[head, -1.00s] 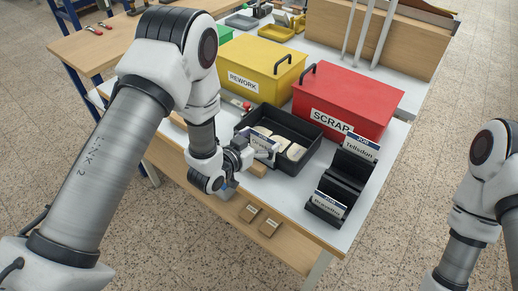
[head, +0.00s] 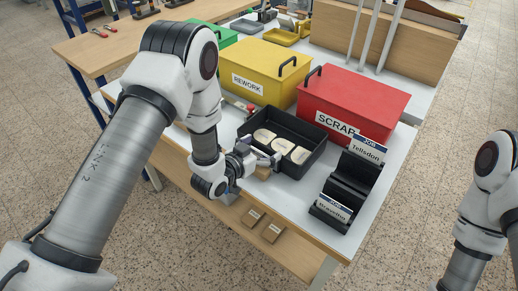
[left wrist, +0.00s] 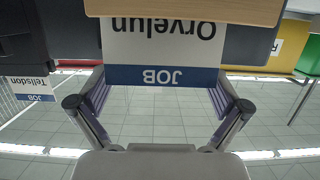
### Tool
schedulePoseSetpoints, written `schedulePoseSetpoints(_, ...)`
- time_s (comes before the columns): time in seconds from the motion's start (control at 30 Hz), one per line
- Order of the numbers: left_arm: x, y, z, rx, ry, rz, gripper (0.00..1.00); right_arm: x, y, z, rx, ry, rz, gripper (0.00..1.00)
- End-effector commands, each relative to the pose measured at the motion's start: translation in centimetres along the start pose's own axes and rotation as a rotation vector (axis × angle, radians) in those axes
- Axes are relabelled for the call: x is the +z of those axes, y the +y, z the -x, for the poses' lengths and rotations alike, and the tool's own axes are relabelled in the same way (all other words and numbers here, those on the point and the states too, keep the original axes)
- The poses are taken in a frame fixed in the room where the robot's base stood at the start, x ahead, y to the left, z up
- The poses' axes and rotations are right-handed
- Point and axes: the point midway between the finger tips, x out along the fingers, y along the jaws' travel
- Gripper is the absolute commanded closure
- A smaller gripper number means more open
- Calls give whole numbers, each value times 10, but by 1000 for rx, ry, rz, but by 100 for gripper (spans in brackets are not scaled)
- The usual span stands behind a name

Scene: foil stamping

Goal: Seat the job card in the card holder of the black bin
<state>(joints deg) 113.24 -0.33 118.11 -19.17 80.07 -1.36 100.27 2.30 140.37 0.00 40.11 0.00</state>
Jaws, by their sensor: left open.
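The job card (left wrist: 158,45), white with a blue JOB band and the name Orvelun, shows upside down in the left wrist view. Its far edge is hidden behind a wooden block (left wrist: 190,10), which shows in the head view (head: 263,173) in front of the black bin (head: 313,163). My left gripper (head: 262,157) is at the bin's front side. It is open, with its purple-padded fingers apart on either side of the card in the left wrist view (left wrist: 160,98). Whether the card sits in a holder cannot be told. My right gripper is out of view.
A black rack (head: 350,188) at the right holds the Tellisdon card (head: 367,150) and another job card (head: 333,208). The red SCRAP box (head: 355,100) and yellow REWORK box (head: 262,70) stand behind the bin. Cream pieces (head: 282,147) lie in it.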

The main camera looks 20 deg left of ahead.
Motion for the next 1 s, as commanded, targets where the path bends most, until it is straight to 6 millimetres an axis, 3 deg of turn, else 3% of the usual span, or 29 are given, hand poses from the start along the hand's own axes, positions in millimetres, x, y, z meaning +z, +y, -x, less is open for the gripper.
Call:
schedulePoseSetpoints(0.17, 2, 0, 23, -2, -3, 3, 0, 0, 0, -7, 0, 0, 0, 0)
schedulePoseSetpoints(0.5, 2, -1, 105, -3, -1, 6, 0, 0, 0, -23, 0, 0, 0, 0)
schedulePoseSetpoints(0.77, 0, 0, 120, 0, -2, 1, 0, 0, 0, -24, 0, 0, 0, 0)
schedulePoseSetpoints(0.87, 25, 3, 120, -2, -89, 16, 0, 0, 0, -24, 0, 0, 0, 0)
schedulePoseSetpoints(0.97, 95, 10, 133, -20, -343, 69, 0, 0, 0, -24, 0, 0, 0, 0)
schedulePoseSetpoints(1.0, 131, 14, 146, -37, -483, 102, 0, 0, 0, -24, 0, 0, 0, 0)
